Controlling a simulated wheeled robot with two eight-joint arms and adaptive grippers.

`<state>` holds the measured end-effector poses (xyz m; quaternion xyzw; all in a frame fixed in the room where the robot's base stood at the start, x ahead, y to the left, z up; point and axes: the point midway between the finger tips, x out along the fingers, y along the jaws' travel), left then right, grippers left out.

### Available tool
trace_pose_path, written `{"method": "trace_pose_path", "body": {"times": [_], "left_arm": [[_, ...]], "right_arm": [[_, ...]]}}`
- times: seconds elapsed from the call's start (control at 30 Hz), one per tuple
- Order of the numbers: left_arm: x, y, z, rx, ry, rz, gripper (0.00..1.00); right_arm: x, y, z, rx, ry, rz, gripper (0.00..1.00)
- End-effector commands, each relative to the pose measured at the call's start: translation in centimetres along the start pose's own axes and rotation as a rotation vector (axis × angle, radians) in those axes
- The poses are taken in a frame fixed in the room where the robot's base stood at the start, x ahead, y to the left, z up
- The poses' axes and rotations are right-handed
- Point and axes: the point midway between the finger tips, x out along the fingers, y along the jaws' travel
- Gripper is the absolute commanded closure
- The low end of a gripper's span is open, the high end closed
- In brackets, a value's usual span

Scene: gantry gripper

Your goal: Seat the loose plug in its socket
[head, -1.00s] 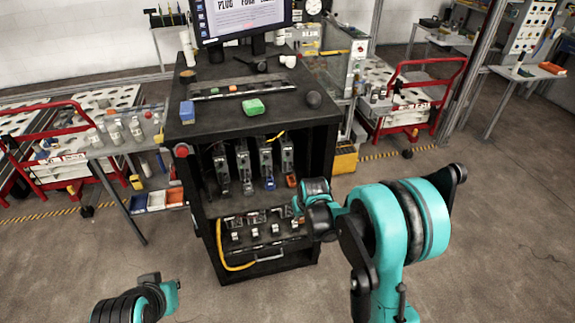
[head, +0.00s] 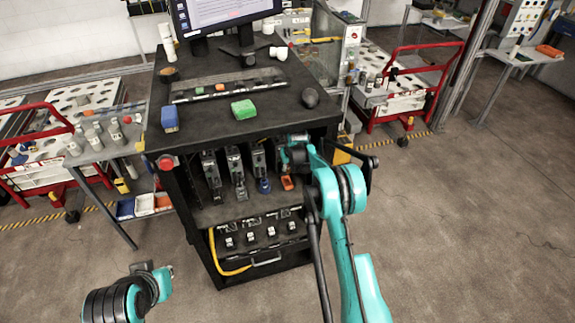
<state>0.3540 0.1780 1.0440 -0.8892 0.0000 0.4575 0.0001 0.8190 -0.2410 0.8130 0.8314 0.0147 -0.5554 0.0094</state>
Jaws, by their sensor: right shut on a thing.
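My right gripper (head: 287,156) is inside the upper opening of the black cabinet, in front of the rightmost of several upright grey modules. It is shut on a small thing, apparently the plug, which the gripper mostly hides. The module and any socket behind the gripper are hidden too. A small orange piece (head: 287,183) sits below the gripper, and a blue piece (head: 264,186) is to its left under a neighbouring module (head: 259,163). My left gripper (head: 158,270) is low at the left, away from the cabinet; its jaws are too unclear to read.
The black cabinet top (head: 215,125) carries a blue block (head: 170,118), a green block (head: 244,109), a dark round object (head: 310,97) and a monitor stand. A lower drawer (head: 262,240) holds several white-topped parts, with a yellow cable (head: 222,262) beside it. The floor in front is clear.

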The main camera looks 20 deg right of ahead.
Motion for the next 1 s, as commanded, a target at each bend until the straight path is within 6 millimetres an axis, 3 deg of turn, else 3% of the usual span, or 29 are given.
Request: {"method": "trace_pose_path", "body": {"times": [0.37,1.0], "left_arm": [[0.4,0.0,0.3,0.0,0.0,0.0,1.0],[3.6,0.0,2.5,0.0,0.0,0.0,1.0]], "right_arm": [[0.1,0.0,0.1,0.0,0.0,0.001,1.0],[5.1,0.0,2.2,0.0,0.0,0.001,1.0]]}}
